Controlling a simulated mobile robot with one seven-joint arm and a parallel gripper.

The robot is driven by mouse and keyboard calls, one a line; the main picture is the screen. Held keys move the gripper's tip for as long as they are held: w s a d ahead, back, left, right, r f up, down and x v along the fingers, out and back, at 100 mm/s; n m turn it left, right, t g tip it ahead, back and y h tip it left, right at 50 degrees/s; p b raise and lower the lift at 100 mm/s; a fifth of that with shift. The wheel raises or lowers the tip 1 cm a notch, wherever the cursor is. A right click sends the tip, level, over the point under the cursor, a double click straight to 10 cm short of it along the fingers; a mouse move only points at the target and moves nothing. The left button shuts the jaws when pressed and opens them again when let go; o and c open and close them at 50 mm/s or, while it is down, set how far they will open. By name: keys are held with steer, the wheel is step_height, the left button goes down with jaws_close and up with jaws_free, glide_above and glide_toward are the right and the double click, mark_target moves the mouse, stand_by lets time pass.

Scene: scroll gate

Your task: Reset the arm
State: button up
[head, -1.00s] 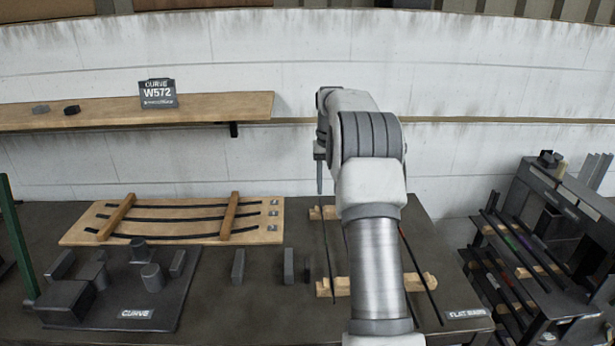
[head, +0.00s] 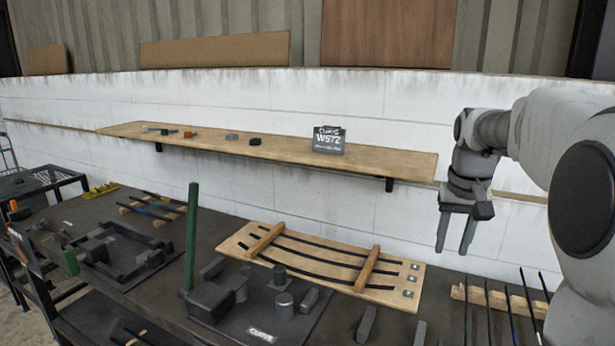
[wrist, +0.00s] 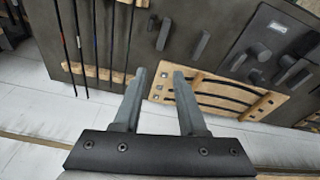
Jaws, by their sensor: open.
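My gripper (head: 456,236) hangs from my arm at the right of the head view, fingers pointing down and apart. It is open and empty, in the air in front of the white wall, right of the wooden shelf's end. In the wrist view my gripper (wrist: 160,88) shows two parallel dark fingers with nothing between them. The wooden board with curved black strips (head: 238,246) lies on the bench left of and below the gripper; the board also shows in the wrist view (wrist: 190,95).
A dark fixture plate with blocks and a green post (head: 191,235) stands left of the board. The wall shelf (head: 385,160) carries a W572 sign (head: 329,140) and small blocks. Dark rods (head: 508,310) lie on a wooden rack (head: 475,295) at right. Another fixture (head: 115,250) is at far left.

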steer(key=s+a+r+n+t, duration=0.1)
steer(key=s+a+r+t, duration=0.1)
steer(key=s+a, duration=0.8)
steer(key=s+a+f+n, duration=0.1)
steer(key=s+f, duration=0.1)
steer(key=s, duration=0.5)
steer(key=s+a+f+n+t, duration=0.1)
steer(key=s+a+f, duration=0.1)
steer(key=s, duration=0.5)
steer(key=shift+a+f+t+y, duration=0.2)
steer(key=shift+f+t+y, duration=0.15)
steer(key=shift+f, duration=0.2)
steer(key=shift+d, duration=0.15)
